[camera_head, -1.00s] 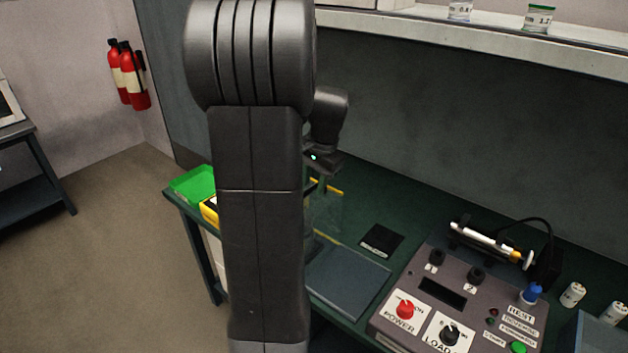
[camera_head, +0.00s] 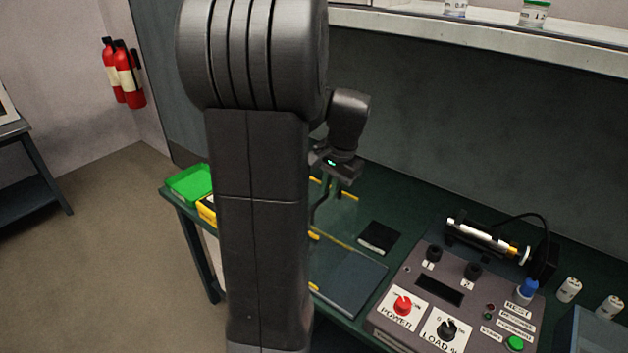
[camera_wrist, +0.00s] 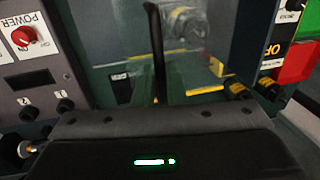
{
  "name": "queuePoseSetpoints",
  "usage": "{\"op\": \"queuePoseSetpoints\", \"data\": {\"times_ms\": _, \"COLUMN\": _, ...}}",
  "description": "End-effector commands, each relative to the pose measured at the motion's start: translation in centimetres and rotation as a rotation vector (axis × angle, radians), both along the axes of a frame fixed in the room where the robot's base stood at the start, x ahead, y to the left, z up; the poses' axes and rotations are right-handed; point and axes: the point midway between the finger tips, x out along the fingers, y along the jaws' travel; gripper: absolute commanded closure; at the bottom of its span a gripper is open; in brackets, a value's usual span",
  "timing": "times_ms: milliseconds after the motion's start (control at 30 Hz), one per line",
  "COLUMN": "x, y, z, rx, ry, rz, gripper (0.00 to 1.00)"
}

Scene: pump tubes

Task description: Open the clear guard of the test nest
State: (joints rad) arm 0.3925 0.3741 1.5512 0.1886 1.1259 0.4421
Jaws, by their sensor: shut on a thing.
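The clear guard (camera_head: 345,212) of the test nest is a see-through panel with yellow edge strips, partly hidden behind my arm in the head view. In the wrist view the clear guard (camera_wrist: 110,50) is faint, with a grey, yellow-marked part (camera_wrist: 185,22) seen beyond it. The exact contact point is hard to make out.
A control box (camera_head: 440,300) with a red power knob stands at the right. A black pad (camera_head: 379,237) lies between it and the guard. A green bin (camera_head: 190,184) and a yellow bin (camera_head: 207,209) sit at the left. A shelf (camera_head: 480,38) runs above the bench.

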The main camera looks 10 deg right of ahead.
Motion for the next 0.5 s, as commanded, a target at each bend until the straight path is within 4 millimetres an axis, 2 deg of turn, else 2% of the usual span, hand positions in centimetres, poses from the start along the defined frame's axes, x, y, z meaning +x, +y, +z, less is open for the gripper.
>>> {"op": "queuePoseSetpoints", "data": {"times_ms": 33, "x": -1.2, "y": -1.0, "z": 0.0, "rx": 0.000, "ry": 0.000, "rz": -0.007, "gripper": 1.00}}
{"op": "queuePoseSetpoints", "data": {"times_ms": 200, "x": -4.5, "y": -3.5, "z": 0.0, "rx": 0.000, "ry": 0.000, "rz": -0.007, "gripper": 1.00}}
{"op": "queuePoseSetpoints", "data": {"times_ms": 500, "x": -7.9, "y": -6.2, "z": 0.1, "rx": 0.000, "ry": -0.001, "rz": -0.003, "gripper": 1.00}}
